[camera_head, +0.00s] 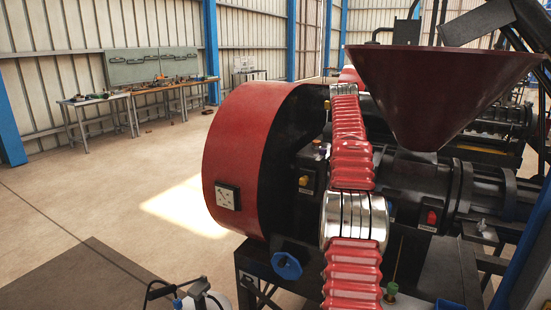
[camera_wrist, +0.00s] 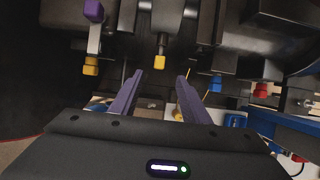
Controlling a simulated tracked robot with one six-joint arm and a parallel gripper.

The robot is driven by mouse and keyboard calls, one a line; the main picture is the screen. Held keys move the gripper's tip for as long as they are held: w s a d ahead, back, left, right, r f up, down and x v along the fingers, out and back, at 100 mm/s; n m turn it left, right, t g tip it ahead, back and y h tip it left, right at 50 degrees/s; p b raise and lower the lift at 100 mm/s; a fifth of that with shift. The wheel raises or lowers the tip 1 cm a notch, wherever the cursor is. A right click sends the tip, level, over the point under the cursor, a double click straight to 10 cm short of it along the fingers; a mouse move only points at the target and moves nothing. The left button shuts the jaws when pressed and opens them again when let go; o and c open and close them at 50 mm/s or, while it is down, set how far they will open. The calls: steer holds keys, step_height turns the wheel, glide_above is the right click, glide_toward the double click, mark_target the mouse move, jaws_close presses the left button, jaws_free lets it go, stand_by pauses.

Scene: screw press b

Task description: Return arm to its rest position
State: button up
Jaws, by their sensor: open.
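In the wrist view my gripper (camera_wrist: 160,77) shows as two purple-grey fingers, spread apart with nothing held between them. A yellow-tipped black part (camera_wrist: 160,64) of the press appears just beyond the fingertips; I cannot tell the distance between them. In the head view my arm, in a red ribbed sleeve with silver joints (camera_head: 356,218), stretches up and away in front of the press. Its gripper end is not visible there.
The press has a large red drum (camera_head: 240,150), a dark red hopper (camera_head: 440,85), a blue handwheel (camera_head: 286,265) and a red switch (camera_head: 432,217). Yellow (camera_wrist: 90,66) and blue (camera_wrist: 216,83) parts lie near the fingers. Workbenches (camera_head: 170,85) stand far left; the left floor is largely clear.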

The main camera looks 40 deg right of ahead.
stand_by(0.3)
step_height(320, 180, down, 8)
steer(key=a+m, duration=0.3)
steer(key=m, duration=0.9)
steer(key=a+m+y, duration=0.2)
steer(key=a+m, duration=0.7)
steer(key=a, duration=0.9)
steer(key=s+a+f+t, duration=0.1)
steer(key=s+a, duration=0.6)
steer(key=a, duration=0.6)
steer(key=s+a+m+t+y, duration=0.1)
steer(key=s+a, duration=0.6)
steer(key=a, duration=0.5)
steer(key=s+a+f+t+y, duration=0.1)
steer(key=s+a, duration=0.6)
steer(key=a, duration=0.6)
steer(key=shift+s+a+f+m+t, duration=0.25)
steer(key=shift+a+f+m+t, duration=0.05)
steer(key=shift+a+f+t, duration=0.1)
